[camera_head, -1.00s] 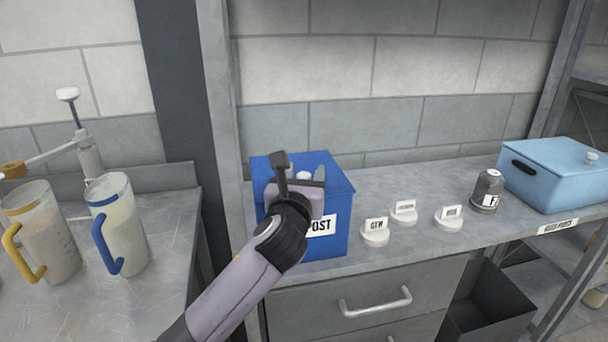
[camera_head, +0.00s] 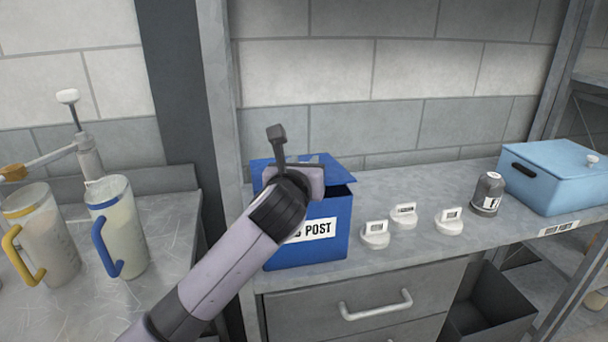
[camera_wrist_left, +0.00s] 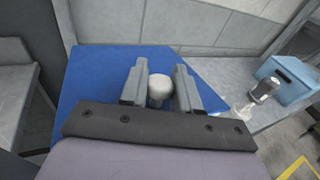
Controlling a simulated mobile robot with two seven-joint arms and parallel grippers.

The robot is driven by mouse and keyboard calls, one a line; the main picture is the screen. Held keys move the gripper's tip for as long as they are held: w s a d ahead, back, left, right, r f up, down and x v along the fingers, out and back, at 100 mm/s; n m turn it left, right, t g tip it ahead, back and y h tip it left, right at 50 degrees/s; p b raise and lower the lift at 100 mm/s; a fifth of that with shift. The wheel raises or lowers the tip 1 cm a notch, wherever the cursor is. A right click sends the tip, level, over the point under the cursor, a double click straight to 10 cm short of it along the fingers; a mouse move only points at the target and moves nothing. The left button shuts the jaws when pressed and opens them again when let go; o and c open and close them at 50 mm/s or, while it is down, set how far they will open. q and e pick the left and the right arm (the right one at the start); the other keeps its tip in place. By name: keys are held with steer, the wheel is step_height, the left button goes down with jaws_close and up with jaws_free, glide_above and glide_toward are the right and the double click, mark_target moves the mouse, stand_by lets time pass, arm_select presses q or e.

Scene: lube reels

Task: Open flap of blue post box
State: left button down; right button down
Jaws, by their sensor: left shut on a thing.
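The blue post box (camera_head: 338,225) stands on the grey shelf, with a white label (camera_head: 313,229) reading POST on its front. Its blue flap (camera_head: 334,170) is tilted up a little, with a dark gap under its right front edge. My left gripper (camera_wrist_left: 160,82) is shut on the pale round knob (camera_wrist_left: 160,90) on the flap, one finger on each side of it. In the head view my left gripper (camera_head: 300,168) is above the box and hides the knob and part of the flap. My right gripper is not in view.
Several small white labelled pieces (camera_head: 403,215) and a dark grey canister (camera_head: 488,193) are right of the box. A light blue lidded box (camera_head: 565,178) stands farther right. Pitchers (camera_head: 122,230) stand on the left bench. A wall rises behind the shelf.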

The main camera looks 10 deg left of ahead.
arm_select(q)
steer(key=r+g, duration=0.1)
steer(key=w+r+g, duration=0.1)
steer(key=r, duration=0.1)
steer(key=w+r+n+g, duration=0.1)
steer(key=shift+w+a+r, duration=0.1)
steer(key=shift+a+r, duration=0.25)
steer(key=shift+a, duration=0.05)
steer(key=shift+w+a+r+n+g, duration=0.15)
steer(key=shift+w+r+g, duration=0.35)
steer(key=shift+r, duration=0.05)
steer(key=shift+w+a+r+n+g, duration=0.15)
steer(key=shift+w+r+g, duration=0.3)
steer(key=shift+r+g, duration=0.05)
